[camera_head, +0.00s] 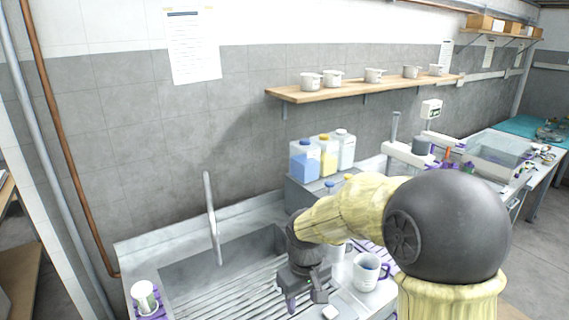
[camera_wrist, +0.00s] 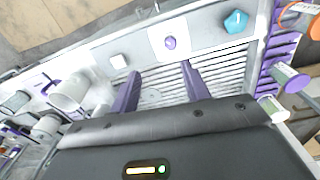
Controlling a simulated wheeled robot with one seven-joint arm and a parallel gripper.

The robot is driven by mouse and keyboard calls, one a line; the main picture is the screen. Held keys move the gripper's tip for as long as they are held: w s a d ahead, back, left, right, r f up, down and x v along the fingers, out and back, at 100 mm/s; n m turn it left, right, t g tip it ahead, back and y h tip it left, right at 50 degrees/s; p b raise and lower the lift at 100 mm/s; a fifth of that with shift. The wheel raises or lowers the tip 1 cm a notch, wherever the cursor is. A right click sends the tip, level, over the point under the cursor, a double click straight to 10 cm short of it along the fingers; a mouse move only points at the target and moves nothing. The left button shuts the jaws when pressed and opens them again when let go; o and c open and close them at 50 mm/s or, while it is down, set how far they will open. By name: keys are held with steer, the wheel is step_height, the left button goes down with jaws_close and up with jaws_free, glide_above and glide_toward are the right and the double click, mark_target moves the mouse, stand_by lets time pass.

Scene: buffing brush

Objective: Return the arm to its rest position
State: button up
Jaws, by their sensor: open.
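My arm reaches from the right over the sink counter, and my gripper (camera_head: 304,300) hangs low above the slatted drain area (camera_head: 235,292). In the wrist view, the two purple fingers of my gripper (camera_wrist: 159,72) are spread apart. Nothing is between them; the slatted metal surface (camera_wrist: 150,88) shows behind. A white mug (camera_head: 366,274) stands to the right of the gripper in the head view, apart from it. My large dark joint hides part of the counter behind it.
A tall faucet (camera_head: 211,215) rises left of the gripper. A white cup (camera_head: 144,297) stands at the left corner. Coloured bottles (camera_head: 306,160) stand on a raised ledge below the wooden shelf (camera_head: 370,88). A small white block (camera_head: 330,312) lies near the gripper.

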steer(key=s+d+f+m+t, duration=0.1)
steer(key=s+d+m, duration=0.4)
steer(key=s+d, duration=0.6)
steer(key=shift+s+f+m+t, duration=0.2)
steer(key=shift+f+m+t, duration=0.2)
steer(key=shift+t, duration=0.2)
